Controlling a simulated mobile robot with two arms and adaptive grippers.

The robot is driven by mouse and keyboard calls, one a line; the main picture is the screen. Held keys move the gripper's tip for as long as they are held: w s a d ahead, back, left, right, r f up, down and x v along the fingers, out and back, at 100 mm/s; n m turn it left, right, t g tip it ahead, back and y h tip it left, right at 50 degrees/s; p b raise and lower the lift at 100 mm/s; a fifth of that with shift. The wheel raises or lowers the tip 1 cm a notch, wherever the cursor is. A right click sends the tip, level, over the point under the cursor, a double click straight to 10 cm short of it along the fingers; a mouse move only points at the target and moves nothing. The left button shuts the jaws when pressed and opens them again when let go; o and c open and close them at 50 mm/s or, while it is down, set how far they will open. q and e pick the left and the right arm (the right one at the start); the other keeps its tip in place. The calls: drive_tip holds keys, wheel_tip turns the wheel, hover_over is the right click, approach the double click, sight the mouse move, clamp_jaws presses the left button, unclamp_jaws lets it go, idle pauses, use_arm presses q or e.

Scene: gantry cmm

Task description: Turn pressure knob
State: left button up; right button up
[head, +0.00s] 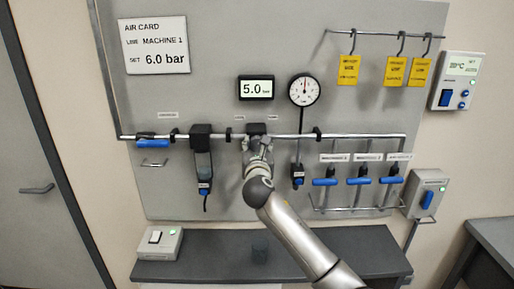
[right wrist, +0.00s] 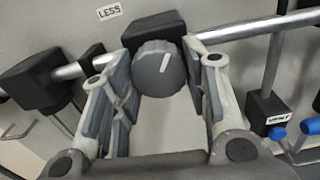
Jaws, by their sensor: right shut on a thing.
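The grey round pressure knob (right wrist: 158,68) sits under a black regulator block (right wrist: 152,32) on the metal pipe. A white mark on it points to the upper right. My right gripper (head: 259,146) reaches up to the regulator from below; in the right wrist view its fingers (right wrist: 154,72) are on both sides of the knob, shut on it. In the head view the gripper hides the knob. The display (head: 256,88) above reads 5.0 bar. The card (head: 154,45) says line Machine 1, set 6.0 bar. My left gripper is not in view.
A dial gauge (head: 304,90) stands right of the display. A filter bowl (head: 203,165) hangs left of the gripper. Blue-handled valves (head: 358,181) are at the lower right. Yellow tags (head: 392,71) hang at the upper right. A grey shelf (head: 215,243) is below.

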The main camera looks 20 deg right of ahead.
drive_tip(key=m, duration=0.2)
drive_tip(key=shift+m, duration=0.4)
drive_tip(key=m, duration=0.2)
drive_tip(key=shift+a+m, duration=0.1)
drive_tip(key=shift+m, duration=0.2)
drive_tip(key=m+b, duration=0.2)
drive_tip(key=m, duration=0.4)
drive_tip(key=shift+r, duration=0.1)
drive_tip(key=o, duration=1)
drive_tip(key=v, duration=1.2)
